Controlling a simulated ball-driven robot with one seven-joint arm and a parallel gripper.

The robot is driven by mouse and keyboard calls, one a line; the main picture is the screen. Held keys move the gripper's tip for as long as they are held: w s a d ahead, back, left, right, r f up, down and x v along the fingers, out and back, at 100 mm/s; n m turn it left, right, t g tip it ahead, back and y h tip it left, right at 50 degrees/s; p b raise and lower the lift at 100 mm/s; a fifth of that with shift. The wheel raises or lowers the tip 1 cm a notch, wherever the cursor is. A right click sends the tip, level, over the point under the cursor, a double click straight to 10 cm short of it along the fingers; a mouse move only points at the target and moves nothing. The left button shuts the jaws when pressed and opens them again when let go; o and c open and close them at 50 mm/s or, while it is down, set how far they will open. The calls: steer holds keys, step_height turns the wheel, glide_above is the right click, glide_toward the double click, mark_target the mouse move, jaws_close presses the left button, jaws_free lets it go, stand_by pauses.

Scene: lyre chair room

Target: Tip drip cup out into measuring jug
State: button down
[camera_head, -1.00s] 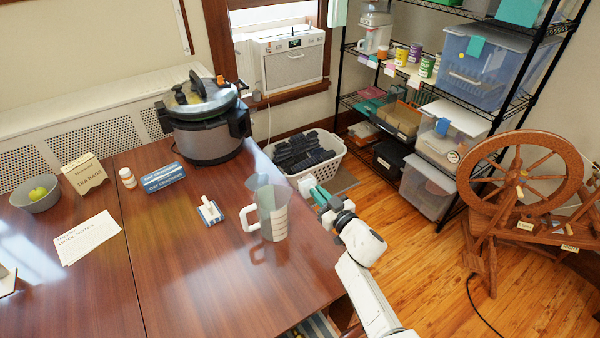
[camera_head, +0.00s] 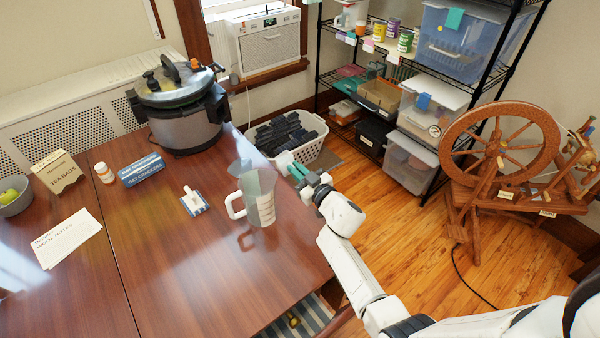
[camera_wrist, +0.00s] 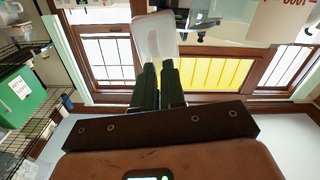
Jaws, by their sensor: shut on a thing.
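The measuring jug (camera_head: 262,205) stands upright on the wooden table near its right edge. It is clear with pale markings, and its white handle faces left. My gripper (camera_head: 294,168) is just right of and behind the jug in the head view. Its dark green fingers are shut on a small whitish translucent cup, the drip cup (camera_head: 284,159), which also shows at the fingertips in the wrist view (camera_wrist: 154,36). The cup appears apart from the jug. Its contents and exact tilt cannot be made out.
A pressure cooker (camera_head: 183,122) stands at the back of the table. A blue cracker box (camera_head: 141,170) and a small white-and-blue item (camera_head: 194,201) lie left of the jug. A white laundry basket (camera_head: 310,147) is on the floor behind my gripper. The front table area is clear.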

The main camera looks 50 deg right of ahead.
steer(key=shift+w+a+r+n+b, duration=0.1)
steer(key=shift+w+a+n+b, duration=0.1)
steer(key=shift+w+n+b, duration=0.2)
steer(key=shift+w+a+n+b, duration=0.2)
steer(key=shift+w+n, duration=0.1)
steer(key=shift+w, duration=0.15)
steer(key=shift+s+a+r+n+b, duration=0.1)
steer(key=shift+s+a+r+n, duration=0.15)
steer(key=shift+a+n, duration=0.5)
steer(key=shift+s+a+r+n+b, duration=0.15)
steer(key=shift+a+r+n, duration=0.25)
steer(key=shift+a+n, duration=0.4)
steer(key=shift+s+a+r+n+b, duration=0.1)
steer(key=shift+s+a+r+n, duration=0.2)
steer(key=shift+a+n, duration=0.45)
steer(key=shift+w+f+n+b, duration=0.1)
steer(key=shift+f+n+b, duration=0.3)
steer(key=shift+n, duration=0.4)
steer(key=shift+r, duration=0.15)
steer(key=shift+a+r+n, duration=0.1)
steer(key=shift+n, duration=0.7)
